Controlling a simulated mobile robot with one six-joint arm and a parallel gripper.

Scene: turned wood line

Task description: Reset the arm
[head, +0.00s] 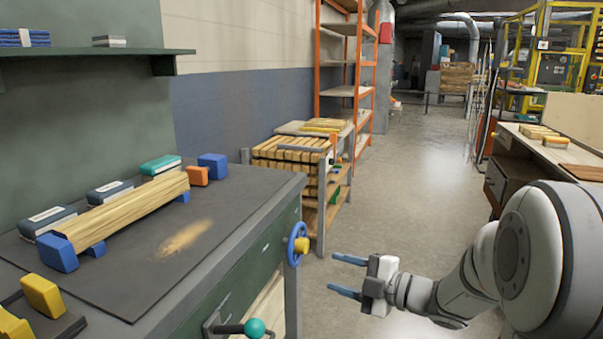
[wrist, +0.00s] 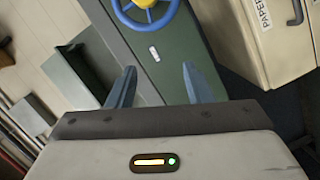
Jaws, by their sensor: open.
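My gripper (head: 348,275) is open and empty, held out over the aisle to the right of the workbench. Its two blue fingers point left toward the bench's end and are apart from it. In the wrist view my gripper (wrist: 157,85) shows its two fingers spread, with the green bench front behind them. My arm reaches in from the lower right of the head view.
The workbench (head: 215,205) at left holds a wood block (head: 130,208) between blue supports. A blue handwheel (head: 295,244) and a teal-knobbed lever (head: 254,327) stick out from its front. A cart with wood strips (head: 290,150) stands behind. The aisle floor (head: 420,170) is clear.

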